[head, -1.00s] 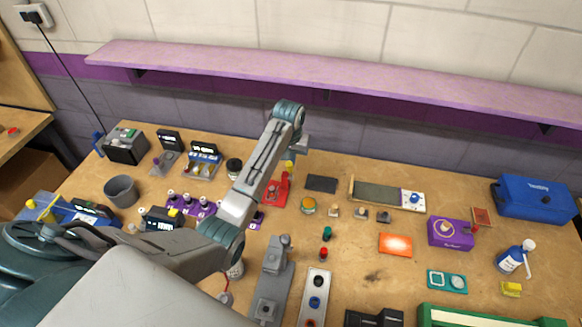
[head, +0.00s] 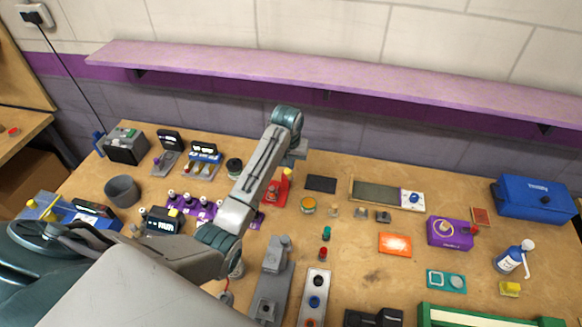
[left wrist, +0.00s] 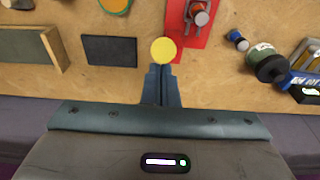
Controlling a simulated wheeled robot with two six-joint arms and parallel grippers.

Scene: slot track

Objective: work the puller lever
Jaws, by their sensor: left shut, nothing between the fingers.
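The puller lever is a red device (head: 271,193) with a round yellow knob (head: 287,172), partly hidden behind my left arm in the head view. In the left wrist view the yellow knob (left wrist: 163,50) shows large at the middle, beside the red base (left wrist: 203,42) and its grey and red post. My left gripper (left wrist: 161,72) is shut and empty, its fingertips right at the edge of the knob. I cannot tell whether they touch it. In the head view my left gripper (head: 298,150) is partly hidden by its own wrist. My right gripper is not in view.
A dark flat pad (head: 321,184) and an orange-topped round button (head: 308,205) lie right of the lever. A purple block (head: 200,207) with several knobs is left of it. A dark round knob (left wrist: 268,65) stands nearby. The pink shelf (head: 330,82) runs above the back.

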